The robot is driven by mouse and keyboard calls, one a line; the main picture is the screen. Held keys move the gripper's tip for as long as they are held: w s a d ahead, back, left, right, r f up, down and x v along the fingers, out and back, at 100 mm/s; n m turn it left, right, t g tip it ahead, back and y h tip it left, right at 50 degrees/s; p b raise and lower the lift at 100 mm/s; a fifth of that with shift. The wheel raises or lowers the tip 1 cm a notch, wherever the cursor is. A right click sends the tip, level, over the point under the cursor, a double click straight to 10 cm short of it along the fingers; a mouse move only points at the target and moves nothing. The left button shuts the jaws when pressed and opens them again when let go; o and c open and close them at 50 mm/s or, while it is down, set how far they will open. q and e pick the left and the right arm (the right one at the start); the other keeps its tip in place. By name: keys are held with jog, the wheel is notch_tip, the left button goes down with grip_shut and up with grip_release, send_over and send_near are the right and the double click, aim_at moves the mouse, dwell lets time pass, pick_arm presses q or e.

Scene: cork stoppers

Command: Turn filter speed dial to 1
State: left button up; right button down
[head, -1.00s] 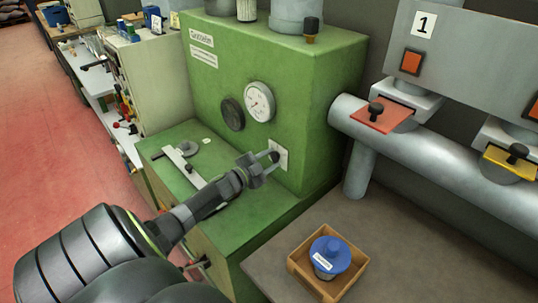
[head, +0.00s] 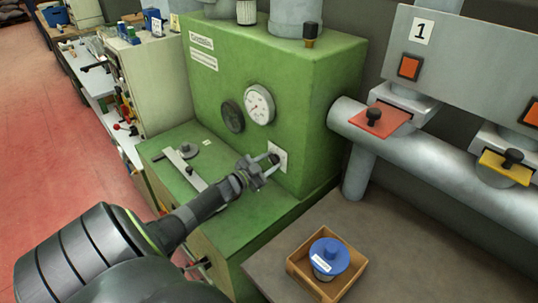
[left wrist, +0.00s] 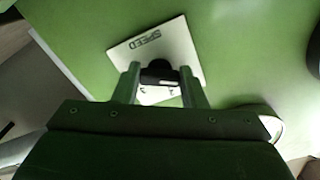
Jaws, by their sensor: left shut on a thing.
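The filter speed dial is a small black knob (left wrist: 158,73) on a white plate marked SPEED (left wrist: 150,48), seen in the left wrist view. In the head view the white plate (head: 281,157) is on the front of the green machine (head: 300,100), low and right of the gauge. My left gripper (head: 272,162) reaches it from the left and is shut on the knob, one finger on each side; it also shows in the left wrist view (left wrist: 158,85). A marking on the plate below the knob is partly hidden, so the dial's setting cannot be read. My right gripper is not in view.
A round white gauge (head: 259,104) and a dark disc (head: 231,116) are on the machine above the dial. A wooden tray (head: 299,272) with a blue-lidded pot (head: 329,257) stands on the grey bench at the lower right. A grey pipe (head: 440,155) with red and yellow gates runs right.

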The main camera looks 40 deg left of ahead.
pick_arm(q)
jog(key=shift+f, duration=0.1)
jog(key=o, duration=1)
jog(key=shift+s, duration=0.1)
jog(key=s+a+b, duration=0.1)
jog(key=s+b, duration=0.1)
jog(key=s, duration=1.5)
jog(key=shift+s+a, duration=0.15)
jog(key=shift+a, duration=0.1)
